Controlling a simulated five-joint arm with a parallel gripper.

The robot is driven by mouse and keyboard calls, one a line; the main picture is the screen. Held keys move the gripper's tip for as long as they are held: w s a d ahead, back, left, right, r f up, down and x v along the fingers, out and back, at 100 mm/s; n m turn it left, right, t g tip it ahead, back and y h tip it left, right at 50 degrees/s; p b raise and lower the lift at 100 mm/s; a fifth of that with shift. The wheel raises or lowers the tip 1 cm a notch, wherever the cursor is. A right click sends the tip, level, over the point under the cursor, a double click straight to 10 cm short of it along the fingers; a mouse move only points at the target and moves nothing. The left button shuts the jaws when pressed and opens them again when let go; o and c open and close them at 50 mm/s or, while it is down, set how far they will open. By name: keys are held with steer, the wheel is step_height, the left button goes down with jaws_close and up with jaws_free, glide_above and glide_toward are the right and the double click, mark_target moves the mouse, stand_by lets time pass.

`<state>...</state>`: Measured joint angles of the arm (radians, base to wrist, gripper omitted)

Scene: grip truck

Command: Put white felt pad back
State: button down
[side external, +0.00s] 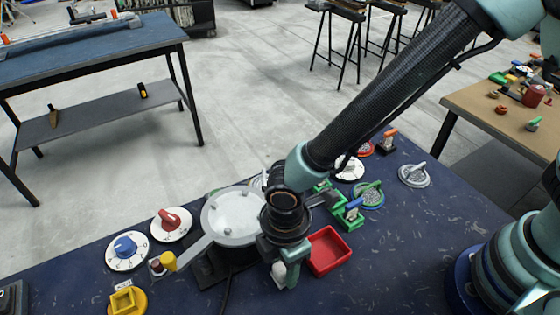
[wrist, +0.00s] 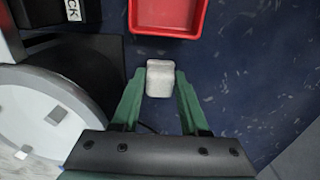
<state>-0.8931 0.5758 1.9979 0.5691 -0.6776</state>
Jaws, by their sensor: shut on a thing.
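The white felt pad (wrist: 160,78) is a small pale block between the two green fingers of my gripper (wrist: 159,86) in the wrist view. My gripper is shut on it. In the side view the pad (side external: 278,269) shows as a small white patch beside the green finger of my gripper (side external: 284,275), low over the blue table. The red tray (side external: 345,256) is just right of my gripper there. In the wrist view the red tray (wrist: 166,35) lies beyond the pad, with a gap of blue table between them. The pad's underside is hidden.
A round white pan-like disc (side external: 236,214) with a grey handle stands left of my gripper. Dials with a blue knob (side external: 125,247) and a red knob (side external: 170,220), and a yellow block (side external: 126,301), sit farther left. Green clamps (side external: 345,215) stand behind the tray. Blue table right of the tray is clear.

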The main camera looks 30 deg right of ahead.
steer(key=shift+c, duration=2.1)
jaws_free()
steer(key=shift+f, duration=0.15)
step_height(320, 180, up, 12)
steer(key=w+d+r+m+t+y, duration=0.1)
steer(key=w+d+r+m, duration=0.25)
steer(key=d, duration=0.35)
steer(key=w+d+r+m+t, duration=0.1)
steer(key=w+d+r+m, duration=0.2)
steer(key=d+r+m, duration=0.3)
steer(key=s+d+r+m+t, duration=0.1)
steer(key=d+m, duration=0.3)
steer(key=d, duration=0.4)
steer(key=s+d+r+m+t+h, duration=0.1)
steer(key=d+m, duration=0.3)
steer(key=d, duration=0.5)
steer(key=shift+r+t, duration=0.3)
steer(key=shift+t, duration=0.5)
steer(key=shift+a+m, duration=0.1)
steer(key=shift+m, duration=0.15)
